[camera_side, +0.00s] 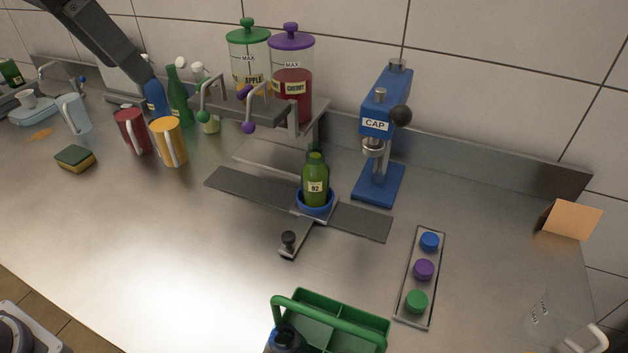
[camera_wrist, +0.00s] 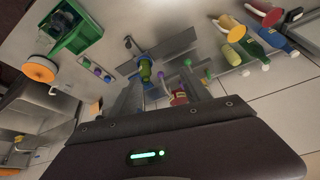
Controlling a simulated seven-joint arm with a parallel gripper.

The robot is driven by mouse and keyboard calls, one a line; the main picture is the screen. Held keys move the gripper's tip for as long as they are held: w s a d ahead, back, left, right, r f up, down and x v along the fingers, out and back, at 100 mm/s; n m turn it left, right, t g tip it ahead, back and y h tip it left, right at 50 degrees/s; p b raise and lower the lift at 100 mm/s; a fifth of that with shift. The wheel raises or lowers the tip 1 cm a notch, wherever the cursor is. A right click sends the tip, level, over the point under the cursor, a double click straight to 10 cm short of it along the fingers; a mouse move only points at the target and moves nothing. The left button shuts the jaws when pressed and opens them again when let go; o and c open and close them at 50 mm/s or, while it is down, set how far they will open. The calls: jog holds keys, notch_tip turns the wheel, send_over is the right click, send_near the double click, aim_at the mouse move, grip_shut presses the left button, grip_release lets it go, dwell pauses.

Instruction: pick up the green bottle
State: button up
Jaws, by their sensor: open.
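A green bottle (camera_side: 315,187) with a "92" label stands upright in a blue ring holder (camera_side: 327,208) mid-counter; it also shows in the wrist view (camera_wrist: 145,72). A taller dark green bottle (camera_side: 179,103) stands at the back, right of a blue bottle (camera_side: 156,99); in the wrist view it is at the upper right (camera_wrist: 252,48). Part of another green bottle (camera_side: 11,72) shows at the far left. In the wrist view my gripper (camera_wrist: 173,88) is open and nothing is held. My fingers are not clear in the side view, where my arm reaches in from the upper left, apart from the holder.
Apple and cherry dispensers (camera_side: 291,85) stand behind the holder, with a blue cap press (camera_side: 379,165) to their right. Red (camera_side: 131,131) and yellow mugs (camera_side: 167,143) stand before the back bottles. A cap tray (camera_side: 404,300) and green caddy (camera_side: 345,328) are in front. The front-left counter is clear.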

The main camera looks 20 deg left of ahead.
jog(key=w+d+f+m+h, duration=0.15)
jog(key=w+d, duration=0.45)
jog(key=w, duration=0.6)
jog(key=m+g, duration=0.1)
jog(key=m, duration=0.2)
send_over(315, 148)
jog(key=s, duration=0.3)
notch_tip(315, 148, down, 16)
jog(key=shift+h, duration=0.25)
jog(key=x, duration=0.4)
jog(key=a+x, duration=0.1)
jog(key=x, duration=0.1)
jog(key=shift+f, duration=0.45)
grip_shut()
